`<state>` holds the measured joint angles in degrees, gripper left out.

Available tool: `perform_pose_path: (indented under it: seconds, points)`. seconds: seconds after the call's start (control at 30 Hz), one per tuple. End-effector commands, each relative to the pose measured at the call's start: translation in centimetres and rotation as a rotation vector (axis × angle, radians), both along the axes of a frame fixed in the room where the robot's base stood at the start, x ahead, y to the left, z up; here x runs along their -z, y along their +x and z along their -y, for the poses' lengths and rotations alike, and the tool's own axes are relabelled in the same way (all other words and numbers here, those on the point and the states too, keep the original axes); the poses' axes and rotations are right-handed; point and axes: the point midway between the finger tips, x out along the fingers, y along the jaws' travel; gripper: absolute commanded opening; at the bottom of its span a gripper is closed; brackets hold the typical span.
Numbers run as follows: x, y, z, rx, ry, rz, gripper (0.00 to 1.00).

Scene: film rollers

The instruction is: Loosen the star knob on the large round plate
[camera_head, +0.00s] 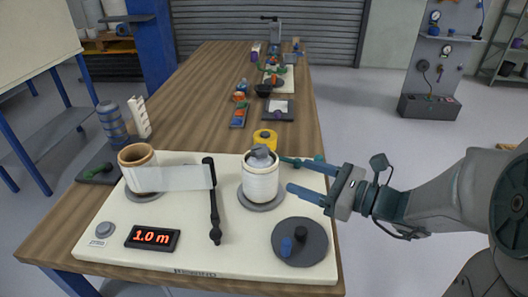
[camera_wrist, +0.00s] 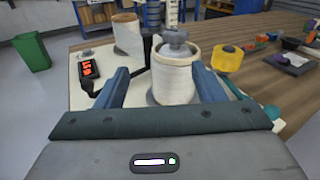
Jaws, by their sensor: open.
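A large dark grey round plate (camera_head: 314,241) lies at the front right of the cream board. A short blue peg (camera_head: 286,247) and a small dark knob (camera_head: 300,233) stand on it; the knob's shape is too small to make out. A white roll (camera_head: 261,183) stands upright on a smaller grey disc, with a grey lobed, star-like knob (camera_head: 260,153) on top, also seen in the wrist view (camera_wrist: 175,38). My gripper (camera_head: 288,174) is open and empty just right of the white roll, with its blue fingers pointing at it. In the wrist view the roll shows between the fingers (camera_wrist: 160,72).
A translucent strip (camera_head: 180,178) runs from a brown-rimmed roll (camera_head: 140,168) to a black upright arm (camera_head: 212,205). A red-lit display (camera_head: 153,237) sits at the front. A yellow spool (camera_head: 265,140) stands behind the white roll. More items lie farther back.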

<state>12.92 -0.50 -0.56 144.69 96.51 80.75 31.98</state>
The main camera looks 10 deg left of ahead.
Motion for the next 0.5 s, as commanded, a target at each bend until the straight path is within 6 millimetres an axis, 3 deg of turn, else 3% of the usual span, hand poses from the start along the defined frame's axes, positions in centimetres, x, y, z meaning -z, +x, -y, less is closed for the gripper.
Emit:
perform_pose_path:
  seconds: [0.13, 0.27, 0.5]
  points:
    - [0.1, 1.3, 0.7, 0.060, 0.076, -0.026, 0.63]
    - [0.0, 2.0, 0.1, 0.070, 0.090, -0.029, 0.63]
    - [0.0, 4.0, -4.1, 0.064, 0.088, -0.031, 0.63]
